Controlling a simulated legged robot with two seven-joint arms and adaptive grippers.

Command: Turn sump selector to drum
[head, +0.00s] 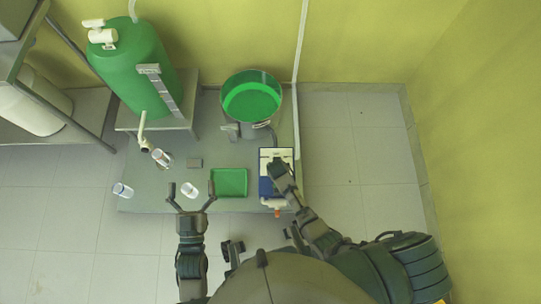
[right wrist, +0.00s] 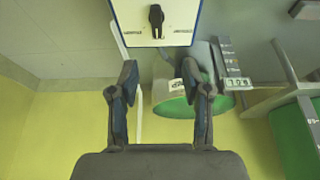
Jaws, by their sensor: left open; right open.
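The sump selector is a black knob (right wrist: 156,20) on a white panel with a blue edge (right wrist: 181,22), at the top of the right wrist view. Its handle stands about upright in that picture, between two small labels too blurred to read. In the head view the selector box (head: 267,187) is white and blue; my right gripper covers part of it and hides the knob. My right gripper (right wrist: 159,75) is open and empty, its fingertips apart from the knob. My left gripper (head: 191,190) is open above the table's front edge, with a small white-capped container (head: 188,189) showing between its fingers.
A drum of green liquid (head: 251,100) stands behind the box. A green tray (head: 229,182) lies left of it on the grey table (head: 150,197). A large green tank (head: 135,70) stands at the back left. Floor at the right is clear.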

